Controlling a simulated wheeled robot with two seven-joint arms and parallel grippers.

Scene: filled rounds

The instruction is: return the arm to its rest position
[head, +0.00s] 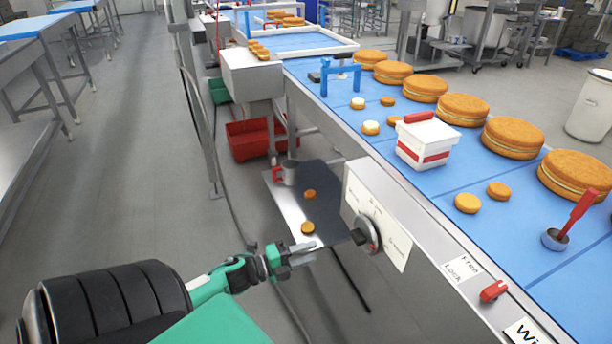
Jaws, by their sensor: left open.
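My left arm comes in from the lower left. Its left gripper (303,254) is open and appears empty, in front of the conveyor's side near the control dial (364,236). In the picture the fingertips lie just below a small round cake on the metal shelf; I cannot tell the exact distance. My right gripper is not in view.
The blue conveyor (400,190) carries large filled rounds (462,110), small rounds (468,203), a white-red box (427,142) and a red-handled ladle (570,222). A low metal shelf (290,215) holds small rounds and a cup. Floor at left is clear.

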